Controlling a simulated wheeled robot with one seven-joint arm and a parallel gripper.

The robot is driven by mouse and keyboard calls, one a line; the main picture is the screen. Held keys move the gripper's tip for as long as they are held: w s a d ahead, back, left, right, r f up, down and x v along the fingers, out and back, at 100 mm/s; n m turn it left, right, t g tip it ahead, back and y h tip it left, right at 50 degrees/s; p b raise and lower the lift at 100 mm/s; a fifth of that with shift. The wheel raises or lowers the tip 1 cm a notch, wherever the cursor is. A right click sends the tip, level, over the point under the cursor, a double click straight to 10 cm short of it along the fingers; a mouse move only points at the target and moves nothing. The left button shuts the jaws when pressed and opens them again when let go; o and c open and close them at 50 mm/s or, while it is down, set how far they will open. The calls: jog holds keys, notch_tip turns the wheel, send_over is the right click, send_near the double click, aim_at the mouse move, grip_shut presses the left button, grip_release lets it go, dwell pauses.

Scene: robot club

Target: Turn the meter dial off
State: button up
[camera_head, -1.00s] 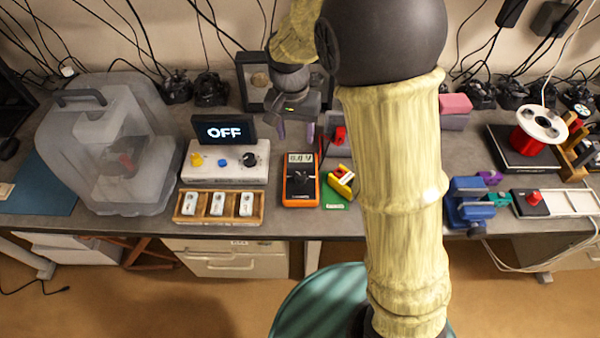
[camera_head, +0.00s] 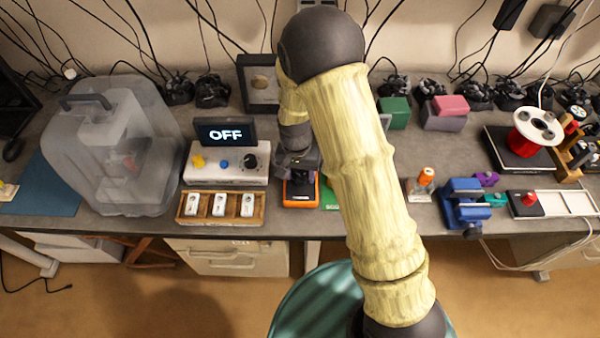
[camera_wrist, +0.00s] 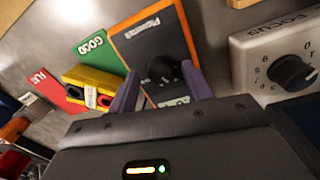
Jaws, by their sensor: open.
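The orange and black meter (camera_head: 300,193) lies on the bench, mostly hidden under my arm in the head view. In the wrist view the meter (camera_wrist: 150,43) shows its dark face, its black dial (camera_wrist: 163,70) and part of its display (camera_wrist: 174,102). My gripper (camera_wrist: 158,82) is open, with one purple finger on each side of the dial. I cannot tell whether the fingers touch the dial. The dial's pointer setting is too dark to read. In the head view my fingertips are hidden under the wrist.
A white box (camera_head: 226,174) with a black knob and a screen (camera_head: 226,131) reading OFF stand left of the meter. A wooden tray (camera_head: 179,207) of small white modules lies in front of it. In the wrist view, green (camera_wrist: 95,50) and red (camera_wrist: 48,84) cards and a yellow-red object (camera_wrist: 92,86) lie beside the meter.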

jog(key=shift+f, duration=0.35)
jog(key=c, duration=1)
jog(key=shift+n, duration=0.4)
jog(key=n+b, duration=0.1)
jog(key=n, duration=0.2)
jog(key=shift+n, duration=0.3)
jog(key=n, duration=0.4)
jog(key=shift+n+t+b, duration=0.3)
